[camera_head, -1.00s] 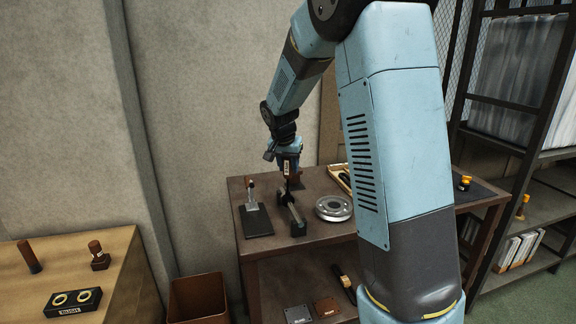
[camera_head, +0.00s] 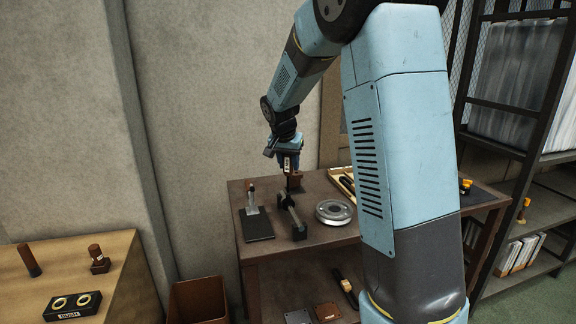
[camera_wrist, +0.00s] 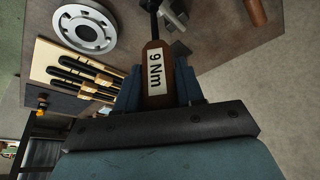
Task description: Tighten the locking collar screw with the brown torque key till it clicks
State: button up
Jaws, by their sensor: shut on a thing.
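The brown torque key (camera_wrist: 182,80), labelled "9 Nm", is held between the fingers of my gripper (camera_wrist: 157,90) in the wrist view. Its dark shank runs up to the top edge, beside a grey metal part (camera_wrist: 172,14). In the head view my gripper (camera_head: 291,172) is over the back of a dark spindle stand (camera_head: 292,214) on the brown table, with the key (camera_head: 296,180) pointing down. The key's tip, the locking collar and its screw are too small or cut off, so I cannot tell whether the tip is seated.
A grey reel flange (camera_head: 334,212) lies right of the stand. A tray (camera_head: 337,178) of black-handled tools is behind it. A black plate with an upright fixture (camera_head: 257,224) stands left. A side table (camera_head: 60,265) and a brown bin (camera_head: 198,302) are at lower left.

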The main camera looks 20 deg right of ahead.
jog(key=shift+r, duration=0.2)
jog(key=shift+r, duration=6)
